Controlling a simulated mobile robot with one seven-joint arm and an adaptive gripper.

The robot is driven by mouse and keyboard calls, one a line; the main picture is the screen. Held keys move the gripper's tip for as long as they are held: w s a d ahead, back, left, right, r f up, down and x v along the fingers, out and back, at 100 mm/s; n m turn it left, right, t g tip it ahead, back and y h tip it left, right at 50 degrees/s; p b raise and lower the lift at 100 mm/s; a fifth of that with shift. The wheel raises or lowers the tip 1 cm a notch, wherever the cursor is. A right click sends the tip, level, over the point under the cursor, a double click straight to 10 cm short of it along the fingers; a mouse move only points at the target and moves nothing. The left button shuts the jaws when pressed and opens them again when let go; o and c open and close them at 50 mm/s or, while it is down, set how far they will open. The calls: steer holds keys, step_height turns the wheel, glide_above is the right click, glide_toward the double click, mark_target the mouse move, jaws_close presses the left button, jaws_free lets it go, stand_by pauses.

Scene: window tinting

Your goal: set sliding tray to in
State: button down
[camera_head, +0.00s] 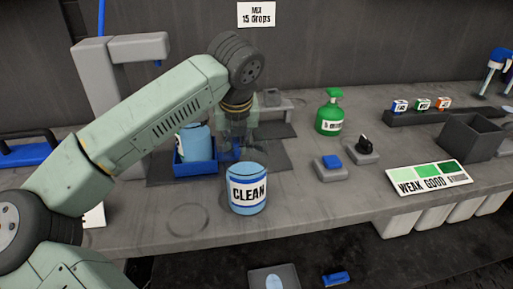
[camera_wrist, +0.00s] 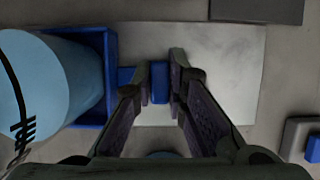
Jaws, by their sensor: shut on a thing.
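The sliding tray (camera_head: 195,168) is a blue open box left of centre on the bench, with a light blue container (camera_head: 196,142) standing in it. In the wrist view the tray's wall (camera_wrist: 110,75) shows at the left, and its blue handle (camera_wrist: 160,82) reaches to the right of it. My gripper (camera_head: 233,152) is beside the tray's right side. In the wrist view my gripper (camera_wrist: 160,85) has one finger on each side of the handle and is shut on it. In the head view the fingers and handle are partly hidden and hard to make out.
A light blue "CLEAN" tub (camera_head: 247,190) stands just in front of my gripper. A green spray bottle (camera_head: 329,112) stands behind to the right. A blue button (camera_head: 332,163) and a dark knob (camera_head: 363,146) sit on the bench to the right. The bench's front left is clear.

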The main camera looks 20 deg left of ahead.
steer(key=shift+s+a+b, duration=0.35)
steer(key=shift+s+a, duration=0.25)
steer(key=shift+a, duration=0.35)
steer(key=shift+s+a+b, duration=0.3)
steer(key=shift+s+a, duration=0.3)
steer(key=shift+a, duration=0.3)
steer(key=c, duration=1.6)
jaws_free()
steer(key=shift+a, duration=0.1)
steer(key=v, duration=1.2)
steer(key=shift+s+r, duration=0.1)
